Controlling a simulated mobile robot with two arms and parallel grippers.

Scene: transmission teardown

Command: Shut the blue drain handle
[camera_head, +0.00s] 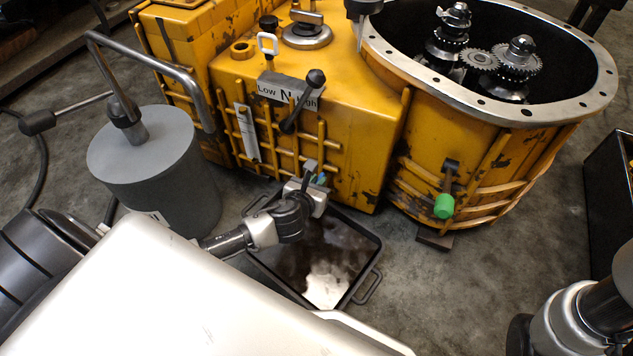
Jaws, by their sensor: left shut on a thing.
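The blue drain handle (322,179) is a small blue piece low on the front of the yellow transmission housing (365,130). Only a bit of it shows beside my left gripper (314,180). My left gripper is shut on the handle, with its fingers close against the housing. The wrist hides most of the contact, and I cannot tell the handle's exact angle. My right arm shows at the bottom right corner, but its gripper is not in the picture.
A black drain tray (361,243) with dark liquid stands on the floor below the handle. A grey cylinder with a bent pipe (150,145) stands left. A green-ended lever (445,203) is on the housing's right side. A dark box (612,200) stands far right. Open floor lies right of the tray.

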